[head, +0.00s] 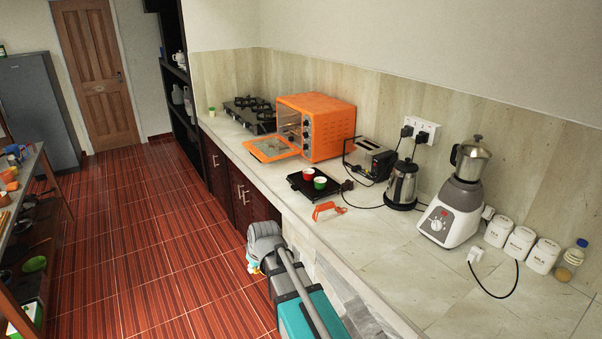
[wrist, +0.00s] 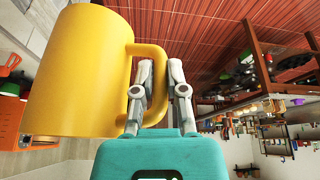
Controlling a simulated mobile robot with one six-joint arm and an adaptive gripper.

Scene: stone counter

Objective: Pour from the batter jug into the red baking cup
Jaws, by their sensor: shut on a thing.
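The yellow batter jug (wrist: 78,75) fills the left of the wrist view. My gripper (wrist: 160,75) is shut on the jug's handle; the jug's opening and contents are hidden. In the head view my arm hides most of the jug, and my wrist is low beside the counter's front edge. The red baking cup (head: 308,174) stands upright on a black tray (head: 301,187) on the counter. My gripper is apart from both cups, on the floor side of the counter.
An orange oven (head: 316,127) with its door (head: 270,148) open stands behind the tray. An orange tool (head: 329,210) lies in front. A toaster (head: 370,159), kettle (head: 402,186) and blender (head: 453,205) stand to the right. The front counter right of the orange tool is mostly clear.

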